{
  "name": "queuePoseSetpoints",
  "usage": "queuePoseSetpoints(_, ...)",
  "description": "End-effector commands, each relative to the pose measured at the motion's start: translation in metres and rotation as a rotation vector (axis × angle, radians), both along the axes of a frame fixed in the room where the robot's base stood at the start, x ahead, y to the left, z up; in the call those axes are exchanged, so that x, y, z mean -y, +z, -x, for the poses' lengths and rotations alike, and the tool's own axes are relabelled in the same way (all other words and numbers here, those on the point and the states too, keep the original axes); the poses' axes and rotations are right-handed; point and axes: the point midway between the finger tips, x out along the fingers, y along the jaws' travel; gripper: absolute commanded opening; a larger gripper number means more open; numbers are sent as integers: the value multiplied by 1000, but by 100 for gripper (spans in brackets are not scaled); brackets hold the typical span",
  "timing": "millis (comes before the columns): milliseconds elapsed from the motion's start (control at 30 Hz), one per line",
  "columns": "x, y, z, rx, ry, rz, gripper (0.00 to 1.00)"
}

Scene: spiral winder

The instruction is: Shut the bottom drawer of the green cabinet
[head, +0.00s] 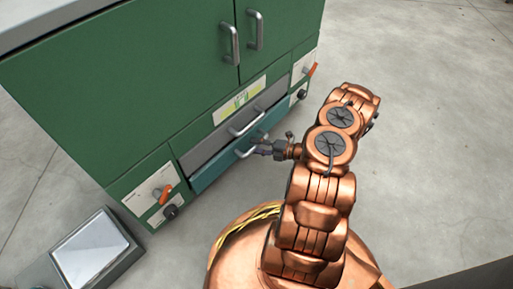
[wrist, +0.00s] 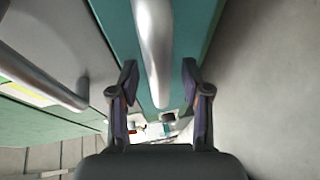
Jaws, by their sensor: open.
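The green cabinet (head: 130,75) stands at the upper left in the head view. Its bottom drawer (head: 215,172) has a teal front and a curved metal handle (head: 250,147). The drawer front stands out a little beyond the grey drawer above it. My gripper (head: 258,150) is at the right part of this handle. In the wrist view my gripper (wrist: 160,85) is open, with its two fingers on either side of the metal handle (wrist: 153,40) and the teal front (wrist: 122,28) behind. Whether a finger touches the handle cannot be told.
A grey drawer (head: 215,138) with its own handle (head: 245,122) lies just above. Panels with orange-red levers (head: 163,193) and black knobs flank the drawers. A grey box with a pale top (head: 92,250) sits on the floor at lower left. The floor at right is clear.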

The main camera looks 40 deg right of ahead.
Motion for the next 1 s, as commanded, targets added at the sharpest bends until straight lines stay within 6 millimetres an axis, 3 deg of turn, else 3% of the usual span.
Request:
queuePoseSetpoints(300,-2,0,-3,0,-1,2,48)
queuePoseSetpoints(767,-2,0,-2,0,0,1,1)
queuePoseSetpoints(1000,-2,0,-2,0,0,1,0)
